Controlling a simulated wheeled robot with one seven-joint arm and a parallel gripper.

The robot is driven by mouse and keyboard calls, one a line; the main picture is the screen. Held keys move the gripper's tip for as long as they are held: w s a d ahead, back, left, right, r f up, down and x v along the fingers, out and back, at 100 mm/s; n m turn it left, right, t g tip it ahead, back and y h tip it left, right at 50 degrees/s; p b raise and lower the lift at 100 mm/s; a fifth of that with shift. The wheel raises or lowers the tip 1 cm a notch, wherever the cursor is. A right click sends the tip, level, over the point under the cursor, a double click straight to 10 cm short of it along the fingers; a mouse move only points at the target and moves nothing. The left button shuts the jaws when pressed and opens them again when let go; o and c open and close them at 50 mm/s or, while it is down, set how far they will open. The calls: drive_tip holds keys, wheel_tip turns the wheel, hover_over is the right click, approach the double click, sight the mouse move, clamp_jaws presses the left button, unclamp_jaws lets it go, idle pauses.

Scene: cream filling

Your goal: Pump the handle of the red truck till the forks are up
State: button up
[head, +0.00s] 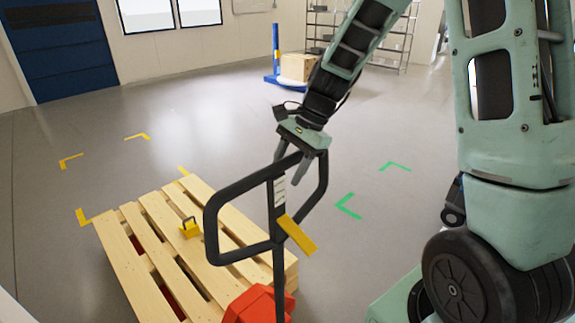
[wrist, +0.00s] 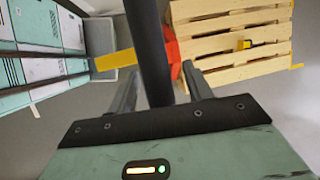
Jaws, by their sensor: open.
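The red truck (head: 258,305) stands at the near end of a wooden pallet (head: 118,232); its red body also shows in the wrist view (wrist: 173,57). Red shows between the pallet slats; the forks are mostly hidden, so their height cannot be told. The truck's black handle (head: 213,225) is a loop on an upright post, with a yellow tag (head: 297,235). My gripper (head: 291,168) is open at the top bar of the loop. In the wrist view, the dark handle bar (wrist: 152,45) lies between the two spread fingers (wrist: 158,85). Whether they touch it cannot be told.
A small yellow object (head: 190,229) sits on the pallet. Yellow corner marks (head: 72,161) and green corner marks (head: 348,207) lie on the floor. A cardboard box (head: 298,67) by a blue stand (head: 276,45) and a shelf rack are at the back. The middle floor is clear.

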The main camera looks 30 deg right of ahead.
drive_tip(key=shift+a+f, duration=0.15)
drive_tip(key=shift+f, duration=0.15)
clamp_jaws()
drive_tip(key=shift+w+r, duration=0.1)
drive_tip(key=shift+w+r, duration=0.1)
drive_tip(key=shift+w, duration=0.05)
idle(1.0)
drive_tip(key=c, duration=0.5)
unclamp_jaws()
drive_tip(key=shift+c, duration=0.2)
clamp_jaws()
